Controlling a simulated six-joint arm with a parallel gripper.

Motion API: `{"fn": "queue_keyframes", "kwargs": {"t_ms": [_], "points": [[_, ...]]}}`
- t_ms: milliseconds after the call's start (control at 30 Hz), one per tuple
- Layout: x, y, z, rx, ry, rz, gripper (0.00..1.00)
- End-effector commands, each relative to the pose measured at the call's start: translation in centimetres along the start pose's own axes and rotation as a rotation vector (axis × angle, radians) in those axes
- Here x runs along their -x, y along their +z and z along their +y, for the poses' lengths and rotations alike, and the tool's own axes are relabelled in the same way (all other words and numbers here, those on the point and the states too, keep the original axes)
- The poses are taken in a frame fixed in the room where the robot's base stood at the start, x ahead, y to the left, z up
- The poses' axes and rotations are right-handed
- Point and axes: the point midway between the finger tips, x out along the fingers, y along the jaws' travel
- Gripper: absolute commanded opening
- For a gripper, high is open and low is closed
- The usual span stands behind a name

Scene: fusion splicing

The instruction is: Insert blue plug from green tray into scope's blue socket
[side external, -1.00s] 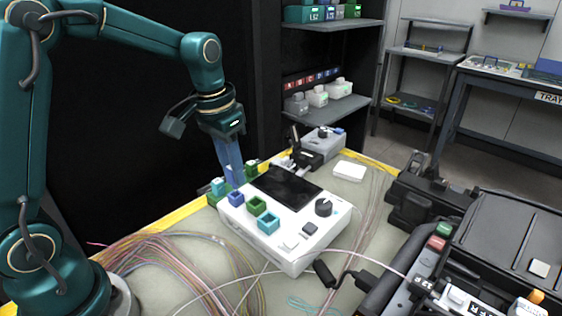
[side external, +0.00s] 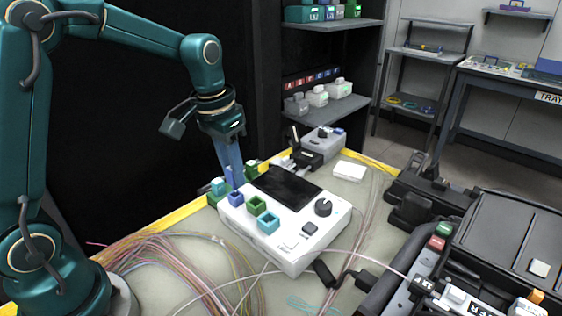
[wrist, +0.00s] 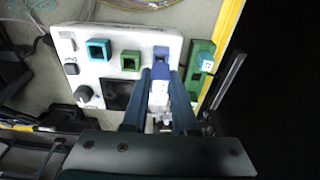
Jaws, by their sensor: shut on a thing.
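The blue plug (wrist: 161,73) is between my gripper's fingers (wrist: 162,78), which are shut on it. In the wrist view it lies just beside the scope's blue socket (wrist: 161,52); I cannot tell whether they touch. In the side view my gripper (side external: 232,178) points down behind the scope's (side external: 300,255) far left edge, close to the blue socket (side external: 236,198).
The scope also has a green socket (side external: 256,205), a teal socket (side external: 268,222), a dark screen (side external: 285,187) and a knob (side external: 323,207). A green block (side external: 251,168) stands beside my gripper. Loose fibres (side external: 180,262) lie at front left; a black machine (side external: 470,250) stands at right.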

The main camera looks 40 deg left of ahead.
Motion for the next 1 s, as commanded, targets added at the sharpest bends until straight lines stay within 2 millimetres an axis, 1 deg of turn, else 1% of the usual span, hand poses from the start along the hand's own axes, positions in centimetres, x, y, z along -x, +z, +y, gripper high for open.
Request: {"fn": "queue_keyframes", "kwargs": {"t_ms": [533,1000], "points": [[-1.1,0.2,0.0,0.000,0.000,-0.002,0.00],[-1.3,0.2,0.0,0.000,0.000,-0.001,0.00]]}}
